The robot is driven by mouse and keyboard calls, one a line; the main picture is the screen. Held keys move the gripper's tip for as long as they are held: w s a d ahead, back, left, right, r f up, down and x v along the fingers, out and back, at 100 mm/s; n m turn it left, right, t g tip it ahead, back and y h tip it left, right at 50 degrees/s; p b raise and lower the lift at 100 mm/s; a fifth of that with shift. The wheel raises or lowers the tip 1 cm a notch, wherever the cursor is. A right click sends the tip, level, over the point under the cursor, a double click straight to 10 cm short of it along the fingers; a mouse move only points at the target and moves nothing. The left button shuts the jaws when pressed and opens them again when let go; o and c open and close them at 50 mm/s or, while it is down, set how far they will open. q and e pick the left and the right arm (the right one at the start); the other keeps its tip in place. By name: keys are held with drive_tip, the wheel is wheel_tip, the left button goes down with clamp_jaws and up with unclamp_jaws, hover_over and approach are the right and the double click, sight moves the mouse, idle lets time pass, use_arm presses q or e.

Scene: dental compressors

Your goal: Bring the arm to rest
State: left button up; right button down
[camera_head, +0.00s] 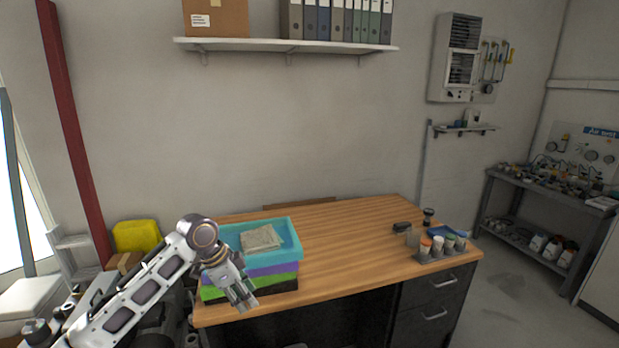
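My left arm comes in from the lower left. My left gripper (241,293) hangs pointing down and to the right, in front of the stacked trays at the left end of the wooden desk (345,250). No object shows between its fingers, but they are too small to tell whether they are open or shut. The stack has a teal tray (291,237) on top, a purple layer (275,269) and a green layer (280,281) below it. A folded beige cloth (261,238) lies in the teal tray. My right gripper is not in view.
A rack of small capped jars (440,248) and a dark small item (402,227) stand at the desk's right end. The middle of the desk is clear. A wall shelf (290,45) hangs above. A yellow bin (136,236) is at the left.

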use_arm(q)
drive_tip(key=s+d+f+n+t, duration=0.1)
drive_tip(key=s+d+f+n, duration=0.35)
drive_tip(key=s+f, duration=0.7)
drive_tip(key=s+a+f+n+t+y, duration=0.1)
drive_tip(key=s+a+f+n+y, duration=0.15)
drive_tip(key=s+a+n, duration=0.4)
drive_tip(key=s+a+f+n+y, duration=0.1)
drive_tip(key=s+a+f, duration=0.2)
drive_tip(key=s, duration=0.6)
wheel_tip(320, 180, down, 33)
drive_tip(key=s+g, duration=0.1)
drive_tip(key=s, duration=0.1)
drive_tip(key=s+a+f, duration=0.2)
drive_tip(key=s+f, duration=0.8)
drive_tip(key=s, duration=0.1)
drive_tip(key=s+a+f+g, duration=0.1)
drive_tip(key=s+a+f, duration=0.1)
drive_tip(key=s+f, duration=0.8)
drive_tip(key=shift+s+a, duration=0.2)
drive_tip(key=shift+s, duration=0.55)
